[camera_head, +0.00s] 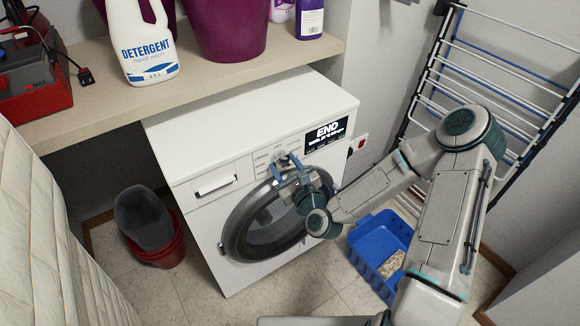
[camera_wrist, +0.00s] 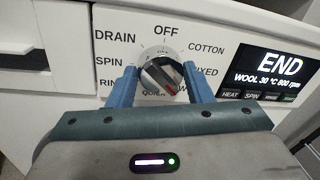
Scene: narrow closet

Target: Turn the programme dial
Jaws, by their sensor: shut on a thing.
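The programme dial (camera_wrist: 160,71) is a round silver knob on the washing machine's front panel, seen in the wrist view. Its red mark points to the lower right, toward a label partly hidden by my gripper. Labels around it include OFF at the top, DRAIN, SPIN, COTTON and QUICK. My gripper (camera_wrist: 160,82) has its blue fingers on both sides of the dial and is shut on it. In the head view my gripper (camera_head: 287,164) reaches the panel of the white washing machine (camera_head: 250,118), and mostly hides the dial.
The display (camera_head: 327,133) reads END and WOOL 30 °C 800 rpm. A shelf (camera_head: 115,103) with a detergent bottle (camera_head: 142,45) is above the machine. A drying rack (camera_head: 500,70) stands right, a blue crate (camera_head: 368,236) and red bucket (camera_head: 163,251) on the floor.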

